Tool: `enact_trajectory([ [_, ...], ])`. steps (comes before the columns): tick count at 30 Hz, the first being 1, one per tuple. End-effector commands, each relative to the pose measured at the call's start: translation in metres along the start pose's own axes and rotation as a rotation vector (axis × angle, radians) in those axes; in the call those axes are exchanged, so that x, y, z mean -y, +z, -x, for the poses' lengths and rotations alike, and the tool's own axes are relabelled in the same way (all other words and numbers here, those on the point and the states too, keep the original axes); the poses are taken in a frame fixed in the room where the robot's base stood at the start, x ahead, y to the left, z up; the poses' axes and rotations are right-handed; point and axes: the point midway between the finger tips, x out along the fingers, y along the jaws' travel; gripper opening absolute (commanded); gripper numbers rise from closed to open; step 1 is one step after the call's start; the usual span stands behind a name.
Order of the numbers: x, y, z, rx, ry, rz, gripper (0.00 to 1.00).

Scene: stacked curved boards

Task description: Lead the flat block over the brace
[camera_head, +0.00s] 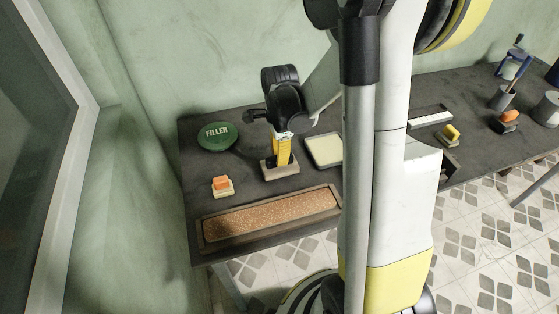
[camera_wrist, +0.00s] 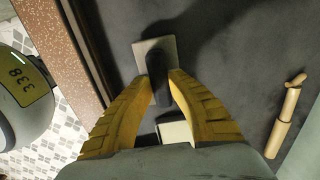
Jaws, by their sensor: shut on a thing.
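My gripper (camera_head: 282,152) has yellow fingers and is shut on the dark upright handle (camera_wrist: 158,78) of a block with a pale flat base (camera_head: 272,171). I take this to be the flat block; its base also shows in the wrist view (camera_wrist: 154,52). The base appears to be at the dark tabletop; whether it touches is hard to tell. A pale piece (camera_wrist: 173,131) shows between the fingers; I cannot tell if it is the same base. In front lies a long wood-framed strip with a speckled brown surface (camera_head: 268,218). I cannot identify the brace with certainty.
A green FILLER tin (camera_head: 217,136) stands behind left, a small orange-topped block (camera_head: 222,186) left, and a pale framed pad (camera_head: 324,151) right. A pale wooden rod-like thing (camera_wrist: 282,122) lies at right in the wrist view. My arm hides part of the table (camera_head: 190,171).

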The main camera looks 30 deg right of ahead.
Motion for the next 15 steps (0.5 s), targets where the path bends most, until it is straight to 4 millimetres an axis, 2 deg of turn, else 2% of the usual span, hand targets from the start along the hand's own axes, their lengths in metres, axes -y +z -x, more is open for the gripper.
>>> enact_trajectory([
  [15,0.000,0.000,0.036,0.000,0.000,0.000,0.00],
])
